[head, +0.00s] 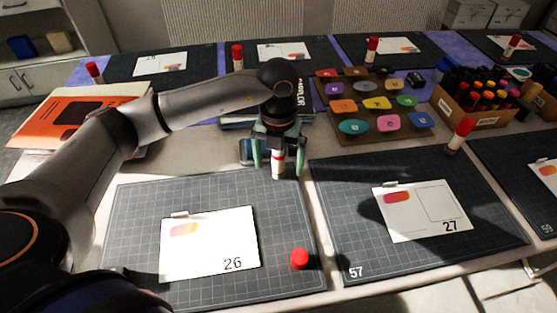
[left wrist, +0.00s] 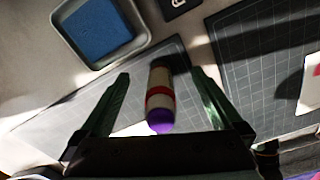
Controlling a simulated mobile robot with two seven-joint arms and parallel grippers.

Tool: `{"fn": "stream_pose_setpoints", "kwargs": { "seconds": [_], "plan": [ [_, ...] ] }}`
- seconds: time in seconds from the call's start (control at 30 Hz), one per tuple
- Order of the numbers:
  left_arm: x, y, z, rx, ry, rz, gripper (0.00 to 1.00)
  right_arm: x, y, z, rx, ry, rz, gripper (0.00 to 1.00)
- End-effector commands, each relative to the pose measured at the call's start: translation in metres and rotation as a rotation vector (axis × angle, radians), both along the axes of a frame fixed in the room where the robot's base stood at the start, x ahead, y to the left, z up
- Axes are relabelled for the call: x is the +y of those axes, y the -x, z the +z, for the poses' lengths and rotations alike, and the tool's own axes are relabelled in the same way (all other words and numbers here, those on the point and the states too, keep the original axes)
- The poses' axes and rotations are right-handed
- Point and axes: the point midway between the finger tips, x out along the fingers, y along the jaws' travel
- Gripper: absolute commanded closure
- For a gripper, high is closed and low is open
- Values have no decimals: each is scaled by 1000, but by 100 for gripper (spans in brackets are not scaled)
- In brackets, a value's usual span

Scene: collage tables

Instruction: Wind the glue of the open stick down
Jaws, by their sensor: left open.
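The open glue stick (head: 278,164) stands at the back right of the mat marked with card 26. In the left wrist view the glue stick (left wrist: 159,92) shows a white body, a red band and purple glue out at its top. My left gripper (head: 278,167) is open over the stick, pointing down. Its green fingers (left wrist: 163,108) stand on either side of the stick, with gaps showing on both sides. A red cap (head: 299,259) lies on the same mat, near its front right. My right gripper is not in view.
Card 26 (head: 210,246) lies on the cutting mat (head: 135,215). A blue sponge (left wrist: 97,30) sits in a tray close to the stick. Another mat (head: 340,180) with card 27 is to the right. Capped glue sticks, a palette board and a marker box stand behind.

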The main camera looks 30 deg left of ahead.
Motion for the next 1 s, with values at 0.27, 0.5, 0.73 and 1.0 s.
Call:
{"fn": "stream_pose_setpoints", "kwargs": {
  "seconds": [0.27,0.5,0.73,1.0],
  "plan": [
    [0,0,13,-1,0,0,0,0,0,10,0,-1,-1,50],
    [0,0,27,-1,0,0,0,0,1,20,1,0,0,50],
    [0,0,41,0,0,0,0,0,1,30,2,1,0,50],
    [0,0,57,0,0,0,0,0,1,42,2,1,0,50]
  ]
}}
